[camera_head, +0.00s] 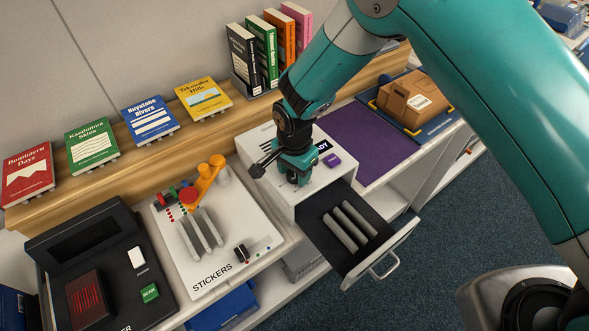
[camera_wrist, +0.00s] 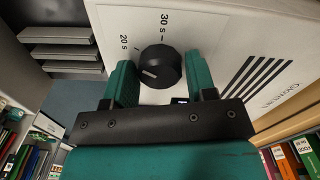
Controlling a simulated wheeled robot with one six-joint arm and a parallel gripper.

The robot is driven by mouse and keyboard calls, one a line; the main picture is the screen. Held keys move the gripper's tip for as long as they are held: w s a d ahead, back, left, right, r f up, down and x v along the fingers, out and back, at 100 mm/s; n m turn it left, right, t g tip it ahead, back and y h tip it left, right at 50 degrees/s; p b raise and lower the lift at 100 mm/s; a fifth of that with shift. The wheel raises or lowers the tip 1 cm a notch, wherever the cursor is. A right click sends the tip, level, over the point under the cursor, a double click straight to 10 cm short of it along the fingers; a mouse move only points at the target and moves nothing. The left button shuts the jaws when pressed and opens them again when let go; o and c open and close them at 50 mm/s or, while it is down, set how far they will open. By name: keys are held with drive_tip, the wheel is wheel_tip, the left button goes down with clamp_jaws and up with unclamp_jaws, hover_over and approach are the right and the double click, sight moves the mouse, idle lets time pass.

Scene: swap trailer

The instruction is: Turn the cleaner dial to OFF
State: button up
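The cleaner is a white box (camera_head: 256,148) on the counter, with a small dark display (camera_head: 323,146) and a purple button (camera_head: 332,160) on top. My gripper (camera_head: 297,172) points down over its top face and hides the dial in the head view. In the wrist view the black round dial (camera_wrist: 160,66) sits between the two teal fingers of my gripper (camera_wrist: 161,70). The fingers are apart, one on each side, with the left one closer; contact is not clear. A white mark on the dial points left. The labels "20 s" and "30 s" show beside it; OFF is not visible.
An open drawer (camera_head: 381,246) with grey rods juts out below the cleaner. A sticker machine (camera_head: 190,262) and a black scanner (camera_head: 60,235) stand to the left. A purple mat (camera_head: 372,135) and a cardboard box (camera_head: 411,98) are to the right. Books stand behind.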

drive_tip(key=c, duration=0.5)
drive_tip(key=shift+n, duration=0.3)
drive_tip(key=n+b, duration=0.3)
drive_tip(key=n, duration=0.1)
drive_tip(key=shift+f+n, duration=0.1)
drive_tip(key=shift+n, duration=0.2)
drive_tip(key=n+b, duration=0.2)
drive_tip(key=n, duration=0.4)
drive_tip(key=n+b, duration=0.2)
drive_tip(key=n, duration=0.4)
drive_tip(key=shift+n, duration=0.3)
drive_tip(key=n+b, duration=0.1)
drive_tip(key=n, duration=0.5)
drive_tip(key=shift+r, duration=0.2)
